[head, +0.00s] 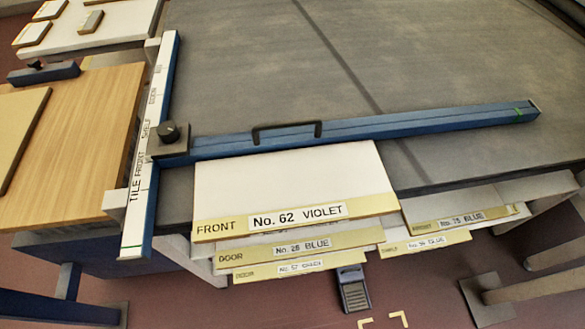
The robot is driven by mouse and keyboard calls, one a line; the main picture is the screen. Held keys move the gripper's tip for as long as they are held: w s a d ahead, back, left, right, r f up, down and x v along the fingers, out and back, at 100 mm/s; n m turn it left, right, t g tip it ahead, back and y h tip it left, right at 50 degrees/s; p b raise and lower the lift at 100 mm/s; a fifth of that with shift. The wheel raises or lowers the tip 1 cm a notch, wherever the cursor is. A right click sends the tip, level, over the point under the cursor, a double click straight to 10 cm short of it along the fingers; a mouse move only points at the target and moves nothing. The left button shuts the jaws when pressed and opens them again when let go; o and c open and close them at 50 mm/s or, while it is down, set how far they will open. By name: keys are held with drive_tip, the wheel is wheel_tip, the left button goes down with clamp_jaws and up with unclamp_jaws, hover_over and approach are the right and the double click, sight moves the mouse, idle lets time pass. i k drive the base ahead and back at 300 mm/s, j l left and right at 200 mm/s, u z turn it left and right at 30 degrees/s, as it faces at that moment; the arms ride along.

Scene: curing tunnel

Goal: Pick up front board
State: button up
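The front board (285,182) is a pale board with a yellow edge strip reading "FRONT No. 62 VIOLET". It lies at the near edge of the grey table (300,45), with its far side along a blue fence bar (430,122) and its near end reaching past the table edge. A black handle (287,128) stands on the bar just beyond the board. My gripper is not in view.
Lower boards marked "DOOR No. 28 BLUE" (300,247) and "DOOR" (237,274) lie below the front board. More labelled boards (425,243) lie to the right. A blue-and-white rail marked "TILE FRONT SHELF DOOR" (137,205) borders a wooden surface (75,150). A pedal (353,290) is on the floor.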

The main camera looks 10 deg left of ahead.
sight(254, 196)
drive_tip(key=k+j+u, duration=0.15)
drive_tip(key=j+u, duration=0.2)
drive_tip(key=k+j+u, duration=0.1)
drive_tip(key=j+u, duration=0.65)
drive_tip(key=k+j, duration=0.05)
drive_tip(key=j, duration=0.05)
